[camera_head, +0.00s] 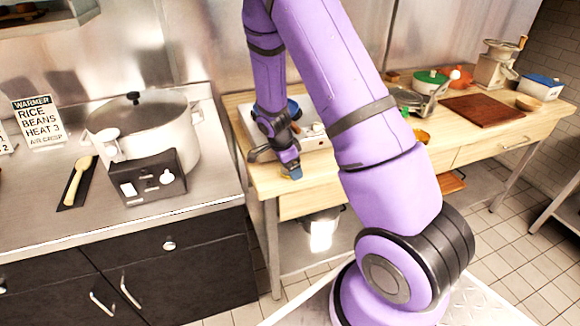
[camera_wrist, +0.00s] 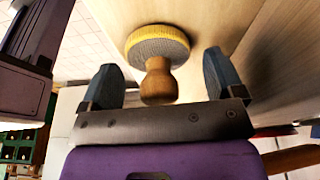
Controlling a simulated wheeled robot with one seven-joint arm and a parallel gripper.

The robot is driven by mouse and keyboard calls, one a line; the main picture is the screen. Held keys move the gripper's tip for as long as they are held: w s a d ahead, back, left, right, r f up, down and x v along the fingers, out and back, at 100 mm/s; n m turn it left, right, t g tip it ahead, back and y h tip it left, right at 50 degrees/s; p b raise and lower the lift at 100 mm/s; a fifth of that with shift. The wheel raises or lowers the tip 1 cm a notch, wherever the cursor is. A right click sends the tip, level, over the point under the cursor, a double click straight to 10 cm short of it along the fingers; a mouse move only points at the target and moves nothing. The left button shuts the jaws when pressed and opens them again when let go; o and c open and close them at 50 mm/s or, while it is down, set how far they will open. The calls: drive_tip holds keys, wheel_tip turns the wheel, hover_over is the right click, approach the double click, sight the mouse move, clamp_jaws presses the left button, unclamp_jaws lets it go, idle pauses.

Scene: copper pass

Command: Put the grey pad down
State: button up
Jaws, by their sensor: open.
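In the wrist view, the grey pad (camera_wrist: 160,47) is a round disc with a yellow edge and a wooden knob handle. It appears to sit against the pale wooden worktop (camera_wrist: 222,20). My gripper (camera_wrist: 160,66) is open, with one blue-grey finger on each side of the knob and a visible gap to each. In the head view, my gripper (camera_head: 274,164) is low over the front left part of the wooden table (camera_head: 320,185). I cannot make out the pad in that view.
A white tray or appliance (camera_head: 316,142) stands just behind my gripper, partly hidden by my arm. A steel counter (camera_head: 60,225) with a large pot (camera_head: 150,125) is on the left. A brown board (camera_head: 482,109) and other kitchenware lie at the table's right end.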

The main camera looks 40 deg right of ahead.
drive_tip(key=s+v, duration=0.1)
drive_tip(key=v, duration=1.1)
wheel_tip(320, 180, up, 11)
drive_tip(key=n+t+y, duration=0.1)
drive_tip(key=n+t, duration=0.1)
drive_tip(key=n, duration=0.3)
hover_over(281, 173)
drive_tip(key=s+a, duration=0.3)
drive_tip(key=s, duration=0.1)
drive_tip(key=s+a+r+n+t+y, duration=0.1)
drive_tip(key=s+a+r+n+t, duration=0.1)
drive_tip(key=s+r+n, duration=0.5)
drive_tip(key=s+a+r+n+t+y, duration=0.1)
drive_tip(key=s+a+r+n, duration=0.4)
drive_tip(key=s, duration=1)
wheel_tip(281, 173, up, 4)
drive_tip(key=n+t, duration=0.1)
drive_tip(key=n, duration=0.2)
drive_tip(key=shift+s+a+f+n, duration=0.15)
drive_tip(key=shift+s+f+n, duration=0.05)
drive_tip(key=shift+s+n, duration=0.15)
drive_tip(key=shift+o, duration=0.4)
